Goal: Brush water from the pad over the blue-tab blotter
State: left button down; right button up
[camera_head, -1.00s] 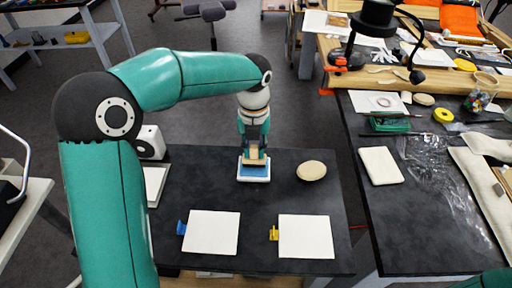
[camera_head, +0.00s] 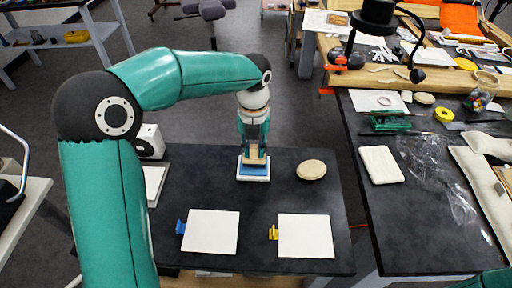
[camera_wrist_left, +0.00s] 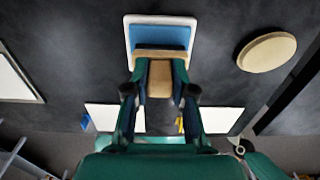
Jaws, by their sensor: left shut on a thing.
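The pad is a blue block in a white tray (camera_head: 254,179) on the dark table; it also shows in the left wrist view (camera_wrist_left: 160,38). My left gripper (camera_head: 254,155) points down over it, shut on a tan brush (camera_wrist_left: 159,75). The brush's lower end is at the blue pad, seemingly touching it. The blue-tab blotter (camera_head: 210,232) is a white square sheet lying flat, nearer the front, with a blue tab at its left edge. A second white blotter with a yellow tab (camera_head: 305,236) lies to its right. My right gripper is not visible.
A round tan disc (camera_head: 311,169) lies right of the tray. A white sheet or box (camera_head: 154,184) is at the table's left edge. A cluttered workbench with a cream pad (camera_head: 381,165) stands to the right. Table between tray and blotters is clear.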

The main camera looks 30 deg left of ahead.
aim_at(254, 146)
pick_arm(q)
jog(key=shift+f, duration=0.35)
jog(key=shift+f, duration=0.1)
dwell(1.4)
notch_tip(254, 146, up, 7)
jog(key=p, duration=0.6)
jog(key=shift+p, duration=0.4)
dwell(0.5)
